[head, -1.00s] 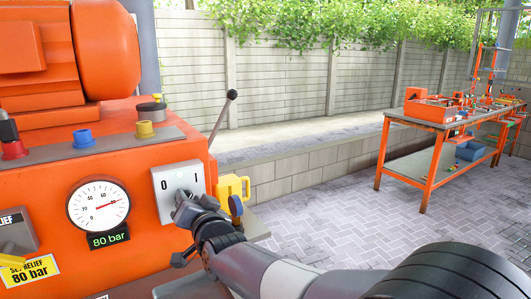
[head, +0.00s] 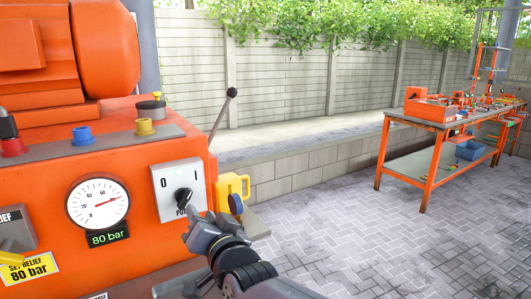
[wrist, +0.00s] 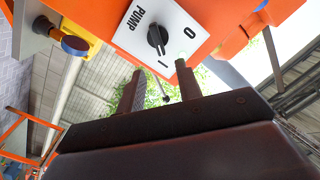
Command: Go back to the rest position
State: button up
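My gripper (head: 197,222) is just below and in front of the white pump switch plate (head: 167,185) on the orange machine. The black knob (head: 184,199) stands clear of the fingers, with the O and I marks above it. In the wrist view my gripper (wrist: 158,68) has its two fingers apart with nothing between them. The knob (wrist: 157,38) shows beyond the fingertips there, and its pointer seems turned toward the I mark.
The machine carries a gauge (head: 98,203) with an 80 bar display, a lever (head: 222,115) and a yellow padlock-like part (head: 232,190) close by the gripper. An orange workbench (head: 425,170) stands at the right. The paved floor (head: 330,225) between is open.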

aim_at(189, 194)
jog(key=x, duration=0.8)
jog(key=shift+w+a+p, duration=0.1)
jog(key=shift+a+p, duration=0.05)
jog(key=shift+p, duration=0.15)
jog(key=shift+w+a+r+p, duration=0.15)
jog(key=shift+w+r+p, duration=0.1)
jog(key=shift+p, duration=0.25)
jog(key=shift+s+n+p, duration=0.15)
jog(key=shift+n+p, duration=0.55)
jog(key=shift+p, duration=0.25)
jog(key=n+p, duration=0.1)
jog(key=p, duration=0.2)
jog(key=n+p, duration=0.2)
jog(key=p, duration=0.1)
jog(key=shift+s+a+r+n, duration=0.1)
jog(key=shift+a+n, duration=0.1)
jog(key=shift+n, duration=0.1)
jog(key=n+p, duration=0.1)
jog(key=p, duration=0.1)
jog(key=shift+n+p, duration=0.3)
jog(key=shift+f+n, duration=0.25)
jog(key=shift+n, duration=0.05)
jog(key=shift+s, duration=0.1)
